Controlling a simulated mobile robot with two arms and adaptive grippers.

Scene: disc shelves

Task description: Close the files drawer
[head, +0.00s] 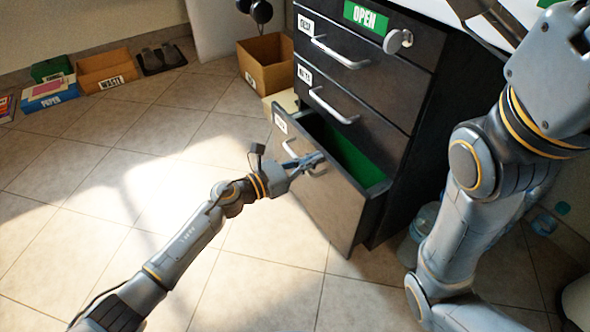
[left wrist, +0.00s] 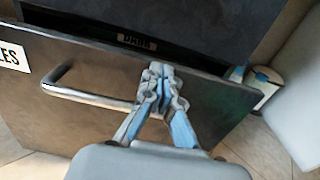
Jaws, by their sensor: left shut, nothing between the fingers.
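The files drawer (head: 322,204) is the bottom drawer of a dark cabinet. It stands pulled out, with its green inside showing. Its bar handle (left wrist: 95,97) crosses the front in the left wrist view, to the right of a label ending in "LES". My left gripper (head: 318,160) is shut and empty at the drawer front. In the left wrist view its fingertips (left wrist: 160,72) are together by the handle's right end; I cannot tell whether they touch it. My right arm rises at the right of the head view, and its fingertips are not clearly shown.
Two upper drawers (head: 345,50) of the cabinet are shut; a green OPEN sign (head: 366,17) sits above. A cardboard box (head: 265,62) stands behind the cabinet's left side. Bottles (head: 424,222) stand at its right.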

